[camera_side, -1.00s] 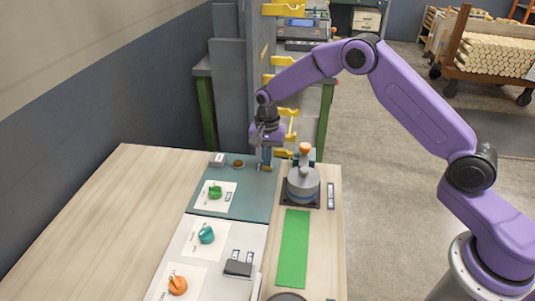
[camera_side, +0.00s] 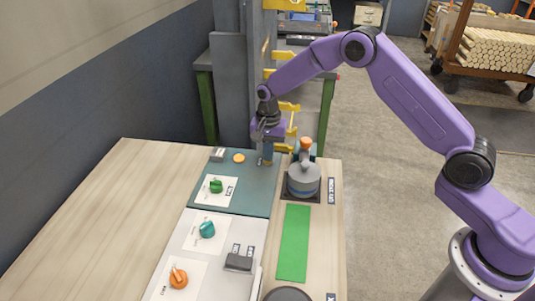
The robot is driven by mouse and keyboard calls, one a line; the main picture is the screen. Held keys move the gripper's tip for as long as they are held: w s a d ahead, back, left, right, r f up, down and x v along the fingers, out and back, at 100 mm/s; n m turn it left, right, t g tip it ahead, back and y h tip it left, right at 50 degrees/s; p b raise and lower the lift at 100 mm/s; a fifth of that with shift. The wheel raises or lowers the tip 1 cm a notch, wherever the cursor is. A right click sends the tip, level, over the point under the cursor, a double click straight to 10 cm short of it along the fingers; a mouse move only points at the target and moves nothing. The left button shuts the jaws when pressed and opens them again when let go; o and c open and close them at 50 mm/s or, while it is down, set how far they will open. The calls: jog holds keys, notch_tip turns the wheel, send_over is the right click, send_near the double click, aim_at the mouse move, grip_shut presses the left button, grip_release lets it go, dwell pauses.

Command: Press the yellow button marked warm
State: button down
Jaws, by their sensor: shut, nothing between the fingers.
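The round yellow button (camera_side: 239,158) sits at the back of the teal panel (camera_side: 262,187). It looks bright yellow-orange; any marking on it is too small to read. My gripper (camera_side: 258,135) is shut and empty. It is above the back edge of the panel, to the right of the button and apart from it.
A small grey box (camera_side: 217,154) stands just left of the button. A grey domed fixture with an orange top (camera_side: 304,178) stands right.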

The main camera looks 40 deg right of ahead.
notch_tip(320, 180, up, 13)
jog(key=shift+w, duration=0.2)
dwell(0.3)
jog(key=shift+f, duration=0.1)
jog(key=s+a+r+n, duration=0.2)
jog(key=s+n, duration=0.3)
jog(key=s, duration=0.5)
jog(key=s+a+r+n, duration=0.25)
jog(key=s+n, duration=0.35)
jog(key=s, duration=0.5)
jog(key=s+d+f+n, duration=0.1)
jog(key=s+d+n, duration=0.4)
jog(key=s, duration=0.5)
jog(key=s+d+n, duration=0.4)
jog(key=s+n, duration=0.1)
jog(key=s, duration=0.6)
jog(key=shift+d+f+n, duration=0.3)
jog(key=shift+d+f, duration=0.05)
jog(key=shift+d, duration=0.05)
